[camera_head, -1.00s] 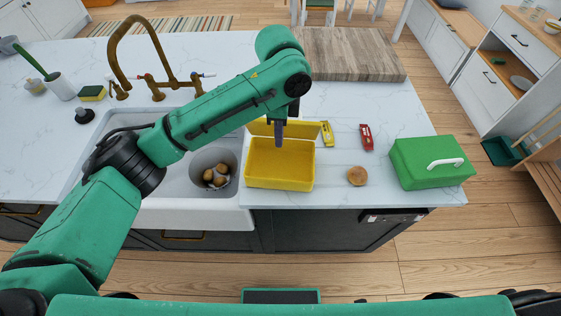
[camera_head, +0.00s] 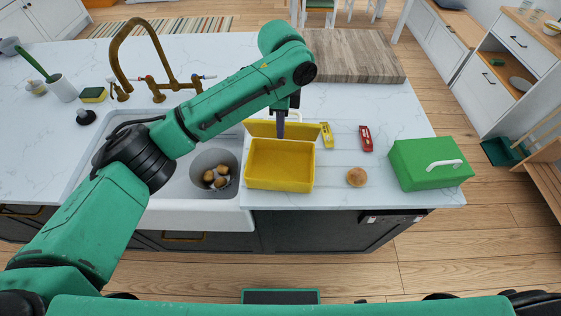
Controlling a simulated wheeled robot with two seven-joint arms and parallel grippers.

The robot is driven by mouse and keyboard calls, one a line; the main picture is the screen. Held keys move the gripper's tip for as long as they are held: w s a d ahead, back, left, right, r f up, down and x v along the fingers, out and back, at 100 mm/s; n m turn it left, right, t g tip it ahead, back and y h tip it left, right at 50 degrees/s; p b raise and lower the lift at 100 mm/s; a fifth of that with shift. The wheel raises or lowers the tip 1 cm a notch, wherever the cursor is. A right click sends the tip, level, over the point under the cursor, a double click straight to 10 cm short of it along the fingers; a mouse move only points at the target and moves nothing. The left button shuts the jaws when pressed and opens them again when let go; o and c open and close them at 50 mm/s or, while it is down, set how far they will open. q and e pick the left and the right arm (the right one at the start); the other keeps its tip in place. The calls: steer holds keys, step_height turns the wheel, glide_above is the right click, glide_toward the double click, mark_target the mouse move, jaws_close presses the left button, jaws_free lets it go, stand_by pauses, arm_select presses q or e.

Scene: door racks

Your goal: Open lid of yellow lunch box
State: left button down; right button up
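The yellow lunch box (camera_head: 280,183) stands on the white counter, right of the sink. Its inside shows and looks empty. Its lid (camera_head: 262,130) stands up along the back edge of the box, swung open. My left gripper (camera_head: 281,133) points down at the lid, in front of or at its upper edge. I cannot tell whether it touches the lid, and its fingers are seen edge-on, so their opening does not show. My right gripper is not in view.
A green box (camera_head: 425,168) with a white handle sits at the right counter end. A bun (camera_head: 356,177), a red packet (camera_head: 366,137) and a yellow packet (camera_head: 327,134) lie beside the lunch box. The sink (camera_head: 185,205) holds a pot with round items. A brass faucet (camera_head: 155,90) stands behind.

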arm_select(q)
steer(key=shift+w+d, duration=0.15)
steer(key=shift+w, duration=1.1)
steer(key=shift+w+d, duration=0.1)
steer(key=shift+w, duration=1.15)
steer(key=shift+w+d, duration=0.2)
steer(key=shift+w, duration=0.75)
steer(key=shift+s+r+p, duration=0.2)
steer(key=shift+r+p, duration=0.25)
steer(key=shift+p, duration=0.05)
steer(key=s+r, duration=0.3)
steer(key=r, duration=0.1)
steer(key=shift+a+r+p, duration=0.1)
steer(key=shift+a+p, duration=0.15)
steer(key=shift+p, duration=0.15)
steer(key=shift+s+r, duration=0.35)
steer(key=shift+r, duration=0.1)
